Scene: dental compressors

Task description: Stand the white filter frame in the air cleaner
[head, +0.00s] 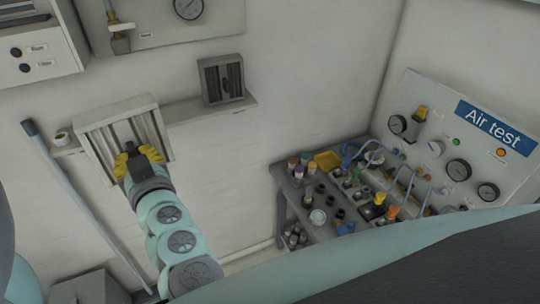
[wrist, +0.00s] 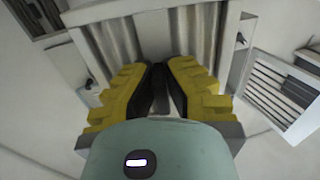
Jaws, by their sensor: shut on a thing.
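The white filter frame (head: 150,107) has grey vertical pleats. It is in front of the wall at the left in the head view, overlapping the shelf. My gripper (head: 136,157) has its yellow fingers at the frame's lower middle. In the wrist view my gripper (wrist: 160,88) is shut on a dark narrow tab between its fingers, in front of the pleats of the white filter frame (wrist: 208,35). The fingers hide part of the frame. I cannot tell whether the frame touches the shelf. I cannot pick out the air cleaner with certainty.
A grey pole (head: 80,200) leans at the left. A cluttered workbench (head: 285,183) stands right, below the Air test panel (head: 455,140).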

